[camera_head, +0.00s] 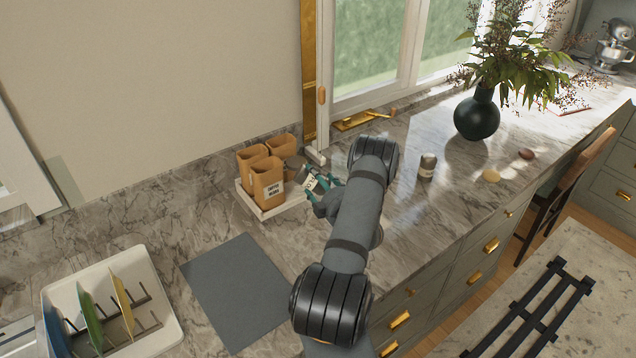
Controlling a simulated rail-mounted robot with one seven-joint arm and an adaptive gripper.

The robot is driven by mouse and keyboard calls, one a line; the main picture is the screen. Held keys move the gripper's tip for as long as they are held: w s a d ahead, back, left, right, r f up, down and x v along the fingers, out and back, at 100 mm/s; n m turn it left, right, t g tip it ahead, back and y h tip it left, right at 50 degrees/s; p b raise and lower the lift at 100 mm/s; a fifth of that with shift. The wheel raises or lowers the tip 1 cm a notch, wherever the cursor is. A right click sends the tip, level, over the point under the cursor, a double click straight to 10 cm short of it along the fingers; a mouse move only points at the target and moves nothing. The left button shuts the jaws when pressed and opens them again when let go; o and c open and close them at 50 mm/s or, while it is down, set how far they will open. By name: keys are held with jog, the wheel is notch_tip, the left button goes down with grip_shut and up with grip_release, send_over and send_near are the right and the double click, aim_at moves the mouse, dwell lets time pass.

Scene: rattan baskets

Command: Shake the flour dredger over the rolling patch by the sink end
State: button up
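My gripper (322,191) is in the middle of the head view, at the right end of a small white tray. Its teal fingers are closed around a small canister (313,181) with a silvery top and a dark label with pale letters. I take it for the flour dredger; the label is only partly readable. It is tilted, its top toward the upper left. Fingers and arm hide part of it, and its height over the counter is unclear. A flat grey mat (238,290), seemingly the rolling patch, lies on the counter at lower left, apart from the gripper.
The white tray (246,204) holds several brown containers (268,184), one labelled coffee beans. A dish rack (164,318) with plates stands left of the mat. A small canister (427,166), two small roundish items and a dark vase (477,115) stand at right.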

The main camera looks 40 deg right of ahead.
jog(key=shift+w+r, duration=0.1)
jog(key=shift+r, duration=0.3)
